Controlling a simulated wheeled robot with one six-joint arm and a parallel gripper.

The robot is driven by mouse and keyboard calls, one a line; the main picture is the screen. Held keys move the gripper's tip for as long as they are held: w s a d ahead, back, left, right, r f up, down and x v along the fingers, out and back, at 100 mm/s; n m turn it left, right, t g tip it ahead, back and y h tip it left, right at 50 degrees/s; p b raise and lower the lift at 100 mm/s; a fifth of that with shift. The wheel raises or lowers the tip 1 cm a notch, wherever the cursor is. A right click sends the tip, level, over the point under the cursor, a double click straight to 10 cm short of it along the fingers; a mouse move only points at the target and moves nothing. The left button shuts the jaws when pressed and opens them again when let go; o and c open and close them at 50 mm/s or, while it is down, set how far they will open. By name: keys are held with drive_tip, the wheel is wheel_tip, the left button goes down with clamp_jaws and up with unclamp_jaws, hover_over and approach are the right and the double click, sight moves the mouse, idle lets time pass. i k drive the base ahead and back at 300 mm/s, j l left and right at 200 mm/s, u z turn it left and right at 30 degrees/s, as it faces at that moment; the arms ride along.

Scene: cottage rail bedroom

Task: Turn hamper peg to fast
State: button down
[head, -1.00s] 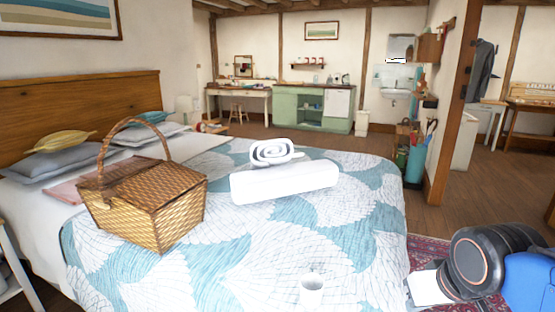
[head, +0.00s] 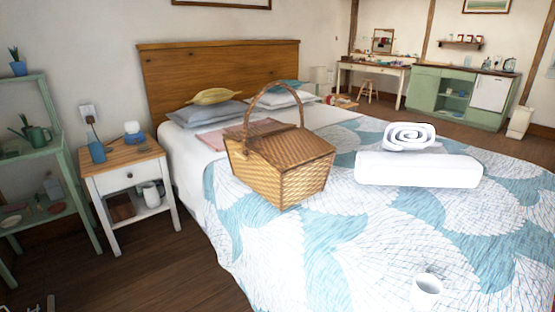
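My gripper is not in view.
The hamper stands on a bed (head: 330,240) with a blue and white cover. A nightstand (head: 126,180) and green shelf (head: 55,185) stand left. Bare floor (head: 140,275) lies before them.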

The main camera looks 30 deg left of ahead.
sight(243, 157)
drive_tip(key=i+j, duration=0.1)
drive_tip(key=j, duration=1.25)
